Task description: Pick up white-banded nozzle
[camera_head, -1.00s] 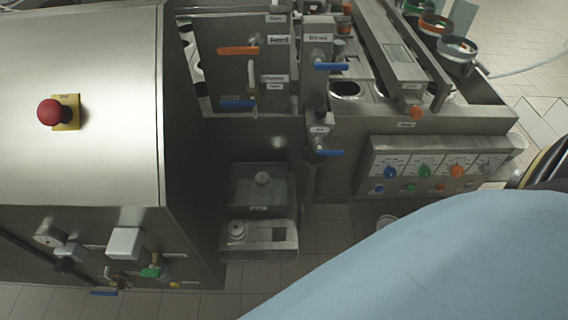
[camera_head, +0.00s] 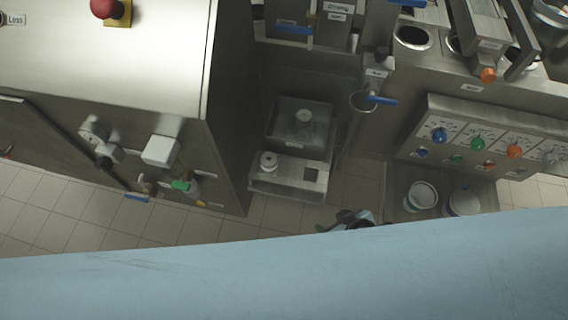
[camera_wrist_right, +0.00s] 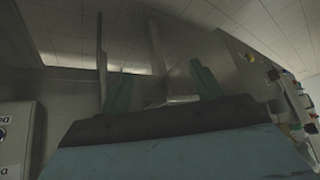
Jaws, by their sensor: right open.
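A pale round piece with a light band (camera_head: 268,162) stands on the low steel tray (camera_head: 313,188); it could be the white-banded nozzle, but the picture is too small to be sure. My right gripper (camera_head: 347,220) shows only as a dark tip above my blue arm, to the right of and nearer than the tray. In the right wrist view my right gripper (camera_wrist_right: 160,85) has its fingers apart with nothing clear between them. My left gripper is out of view.
A control panel with coloured knobs (camera_head: 477,142) is at the right. White tubs (camera_head: 421,196) stand below it. A blue-handled valve (camera_head: 382,99) juts out behind the tray. Tiled floor lies in front.

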